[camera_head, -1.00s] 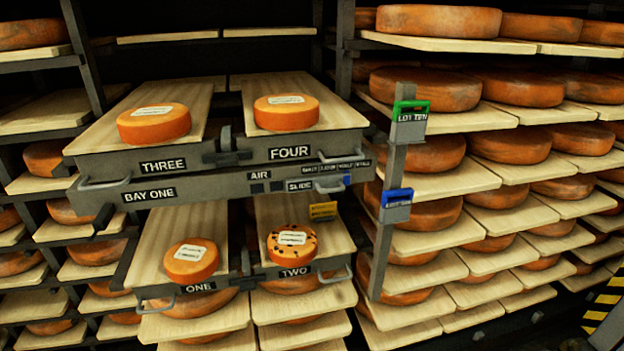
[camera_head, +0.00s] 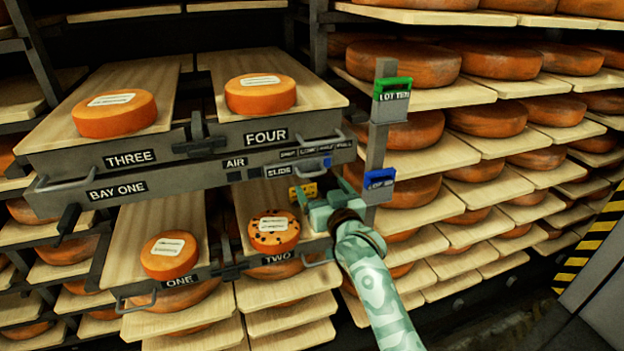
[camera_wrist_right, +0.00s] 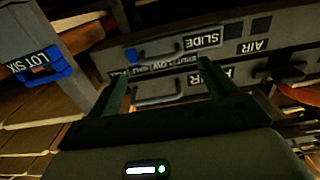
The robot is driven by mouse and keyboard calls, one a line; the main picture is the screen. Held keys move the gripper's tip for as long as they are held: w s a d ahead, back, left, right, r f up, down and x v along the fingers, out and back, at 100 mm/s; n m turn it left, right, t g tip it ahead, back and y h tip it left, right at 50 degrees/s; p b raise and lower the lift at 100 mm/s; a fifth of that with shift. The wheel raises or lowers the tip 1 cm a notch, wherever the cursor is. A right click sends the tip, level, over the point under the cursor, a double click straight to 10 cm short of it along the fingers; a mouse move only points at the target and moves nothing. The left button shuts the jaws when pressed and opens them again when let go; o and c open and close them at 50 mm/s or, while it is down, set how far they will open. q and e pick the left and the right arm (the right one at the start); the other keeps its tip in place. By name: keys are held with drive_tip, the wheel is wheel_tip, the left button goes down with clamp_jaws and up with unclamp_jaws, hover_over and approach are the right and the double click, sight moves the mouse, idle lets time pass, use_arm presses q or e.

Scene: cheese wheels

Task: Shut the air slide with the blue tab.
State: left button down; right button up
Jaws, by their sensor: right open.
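My right gripper (camera_head: 318,190) is just below the strip's right end. In the right wrist view its two fingers (camera_wrist_right: 165,88) are apart and empty, pointing at the drawer front, with a handle seen between them. They appear clear of the tab. My left gripper is out of view.
A post right of the drawer carries a green tag (camera_head: 392,88) and a blue LOT SIX tag (camera_head: 379,179), close to my right gripper. Cheeses sit on boards ONE to FOUR. Racks of cheese stand behind.

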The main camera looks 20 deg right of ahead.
sight(314, 176)
drive_tip(key=w+b, duration=0.1)
drive_tip(key=w, duration=0.5)
drive_tip(key=shift+f+b, duration=0.15)
drive_tip(key=shift+b, duration=0.25)
drive_tip(key=shift+w+a, duration=0.1)
drive_tip(key=shift+w, duration=0.25)
